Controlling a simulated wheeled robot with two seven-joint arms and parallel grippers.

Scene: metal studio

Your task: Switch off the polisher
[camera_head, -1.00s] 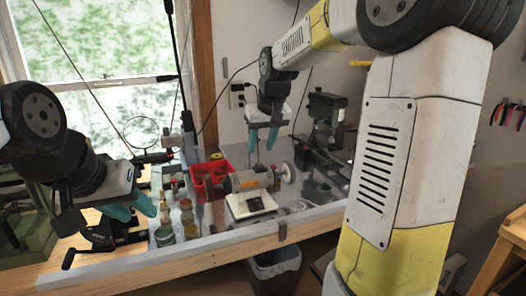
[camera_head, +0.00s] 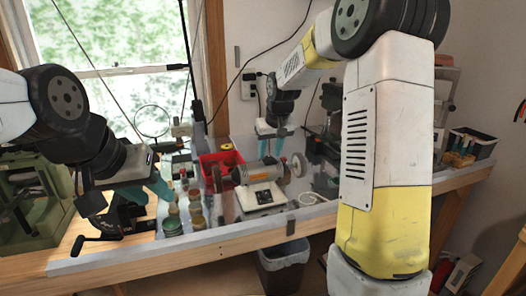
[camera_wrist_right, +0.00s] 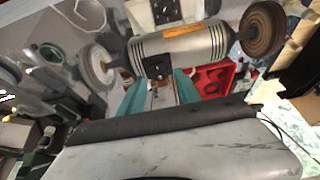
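The polisher (camera_head: 258,175) is a grey motor with an orange label and a wheel at each end. It stands on a white base with a dark switch panel (camera_head: 262,196) facing the front of the bench. It also shows in the right wrist view (camera_wrist_right: 182,50), across the fingertips. My right gripper (camera_head: 274,145) is behind and above the motor, pointing down; its teal fingers are apart and empty in the right wrist view (camera_wrist_right: 160,90). Whether they touch the motor cannot be told. My left gripper (camera_head: 148,190) is left of the polisher, over the bench's left part, with teal fingers apparently apart and empty.
A red bin (camera_head: 212,163) is behind the polisher's left wheel. Several jars (camera_head: 172,222) stand at its left. A dark machine (camera_head: 328,120) stands right of it. A white coiled cord (camera_head: 310,199) lies front right. A waste bin (camera_head: 283,265) is under the bench's front edge.

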